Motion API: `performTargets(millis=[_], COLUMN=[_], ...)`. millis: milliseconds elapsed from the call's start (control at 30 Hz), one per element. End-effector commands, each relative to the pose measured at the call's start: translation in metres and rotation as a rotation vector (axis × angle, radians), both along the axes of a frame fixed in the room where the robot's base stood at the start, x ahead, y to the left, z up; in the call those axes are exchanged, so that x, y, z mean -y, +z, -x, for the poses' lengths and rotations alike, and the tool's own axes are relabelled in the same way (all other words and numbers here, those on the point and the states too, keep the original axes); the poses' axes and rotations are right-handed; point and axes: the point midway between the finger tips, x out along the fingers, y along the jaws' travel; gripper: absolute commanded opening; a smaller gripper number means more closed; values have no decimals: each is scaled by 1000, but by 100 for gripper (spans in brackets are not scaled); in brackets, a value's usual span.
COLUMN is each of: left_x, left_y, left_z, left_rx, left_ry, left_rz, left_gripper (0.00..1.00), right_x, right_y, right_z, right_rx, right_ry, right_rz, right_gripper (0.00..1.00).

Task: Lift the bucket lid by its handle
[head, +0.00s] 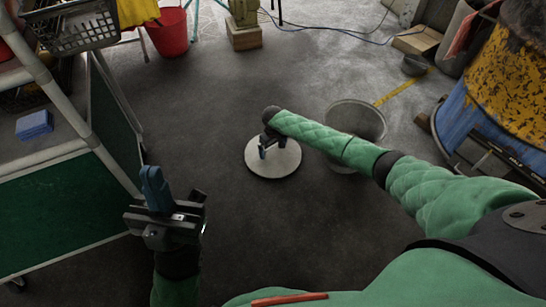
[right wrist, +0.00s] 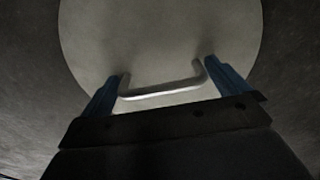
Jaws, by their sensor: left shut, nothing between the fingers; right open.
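The bucket lid (head: 284,164) is a pale round disc lying on the dark floor, beside the bucket and apart from it. It fills much of the right wrist view (right wrist: 160,40). Its handle (right wrist: 165,91) is a light bent bar, seen between the two blue fingers of my right gripper (right wrist: 165,85). My right gripper is open, over the lid in the head view (head: 272,147). The grey bucket (head: 345,112) stands behind my right forearm, which hides part of it. My left gripper (head: 153,185) is shut and empty, left of the lid and away from it.
A table with a green side panel (head: 60,205) stands at the left, with a blue box (head: 34,125) on its shelf. A red bucket (head: 168,32) is at the back. A blue and yellow barrel (head: 500,85) stands at the right. The floor around the lid is clear.

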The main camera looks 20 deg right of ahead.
Motion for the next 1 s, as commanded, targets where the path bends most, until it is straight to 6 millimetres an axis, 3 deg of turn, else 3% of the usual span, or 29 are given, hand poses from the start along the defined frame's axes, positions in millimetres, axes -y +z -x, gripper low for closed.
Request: performTargets(millis=[333, 533, 800, 1000], left_x=[-1, -1, -1, 0], left_y=[-8, -7, -2, 19], left_z=[2, 1, 0, 0], left_rx=[-20, -14, -7, 18], left_ry=[0, 1, 4, -2], left_rz=[-10, -8, -2, 9], left_gripper=[0, 0, 0, 0], right_x=[0, 0, 0, -1], right_y=[-4, -4, -1, 24], right_z=[0, 0, 0, -1], right_rx=[1, 1, 1, 2], right_ry=[0, 0, 0, 1], right_rz=[0, 0, 0, -2], right_gripper=[100, 62, 62, 62])
